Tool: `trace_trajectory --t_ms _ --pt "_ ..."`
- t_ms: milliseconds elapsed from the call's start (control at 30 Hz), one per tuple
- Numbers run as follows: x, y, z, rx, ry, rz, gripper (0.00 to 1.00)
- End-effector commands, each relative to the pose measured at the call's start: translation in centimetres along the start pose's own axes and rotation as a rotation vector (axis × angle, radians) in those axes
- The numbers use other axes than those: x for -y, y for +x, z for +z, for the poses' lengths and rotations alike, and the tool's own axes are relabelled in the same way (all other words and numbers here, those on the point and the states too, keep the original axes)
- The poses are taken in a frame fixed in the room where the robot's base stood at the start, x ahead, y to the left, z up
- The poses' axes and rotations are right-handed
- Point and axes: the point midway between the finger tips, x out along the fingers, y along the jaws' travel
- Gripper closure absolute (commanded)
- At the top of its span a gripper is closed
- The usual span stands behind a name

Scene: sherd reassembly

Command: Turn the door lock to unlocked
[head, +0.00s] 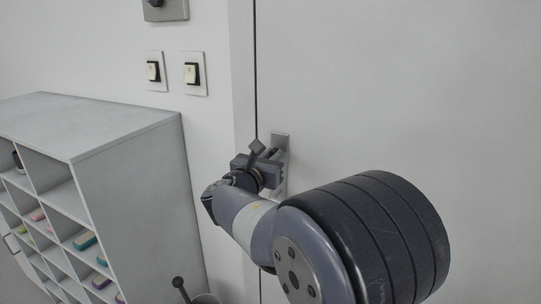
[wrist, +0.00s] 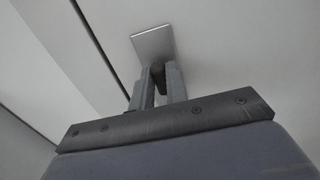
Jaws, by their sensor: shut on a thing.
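The door (head: 400,90) is a plain light panel that fills the right of the head view. Its lock plate (head: 280,140) is a small grey metal plate near the door's left edge; it also shows in the wrist view (wrist: 152,42). My gripper (head: 262,165) is at the plate, with my arm reaching in from the lower right. In the wrist view my gripper (wrist: 158,82) is shut on the dark lock knob (wrist: 157,70) in front of the plate. The fingers hide most of the knob, so I cannot tell which way it is turned.
A grey cubby shelf (head: 120,135) with small coloured items stands at the left, close to the arm. Two light switches (head: 153,71) and (head: 192,74) and a grey wall box (head: 165,9) are on the wall. The door face to the right is clear.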

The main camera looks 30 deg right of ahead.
Motion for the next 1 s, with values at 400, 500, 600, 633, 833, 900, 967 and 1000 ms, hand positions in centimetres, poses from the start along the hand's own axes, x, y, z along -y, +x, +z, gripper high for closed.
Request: trace_trajectory --t_ms 400,500,600,633,833,900,967,1000 --pt "-0.07 0.12 -0.19 -0.002 0.022 0.002 1.0" --pt "-0.06 0.13 -0.32 -0.001 0.055 0.003 1.0" --pt "-0.03 0.13 -0.43 -0.001 0.107 0.003 1.0" --pt "-0.01 0.13 -0.46 -0.001 0.128 0.002 1.0" --pt "0.07 0.13 -0.64 0.001 0.292 0.002 1.0" --pt "0.1 0.12 -0.68 0.001 0.358 0.002 1.0" --pt "0.1 0.12 -0.68 0.001 0.416 0.003 1.0" --pt "0.11 0.12 -0.7 0.001 0.454 0.003 1.0"
